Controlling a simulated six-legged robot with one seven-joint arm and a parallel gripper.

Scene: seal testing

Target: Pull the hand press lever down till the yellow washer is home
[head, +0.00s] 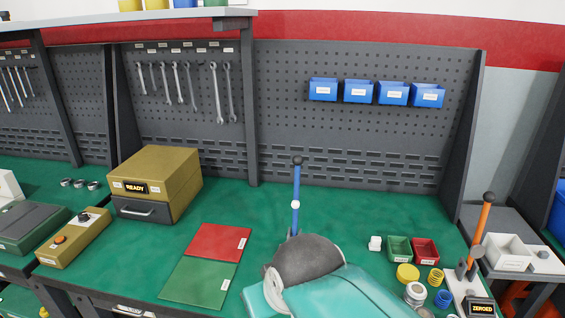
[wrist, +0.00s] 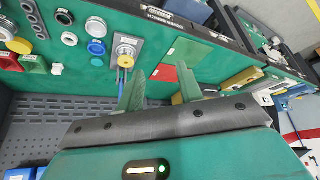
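The blue hand press lever (head: 296,187) stands upright with a black knob at its top in the head view. My arm hides its foot and the press base there. In the wrist view a grey press plate (wrist: 137,31) carries a yellow round piece (wrist: 126,51) with a pale centre, which looks like the washer; how deep it sits I cannot tell. Part of the blue lever (wrist: 119,76) shows just below it. My gripper (wrist: 160,80) is open, its fingers spread with nothing seen between them. The left finger is close to the lever; contact is unclear.
Green and red mats (head: 200,281) lie left of my arm, with a brown READY box (head: 170,172) behind. Small bins (head: 399,245), rings and caps crowd the right side. An orange lever (head: 484,222) stands at far right. Green bench top behind the blue lever is clear.

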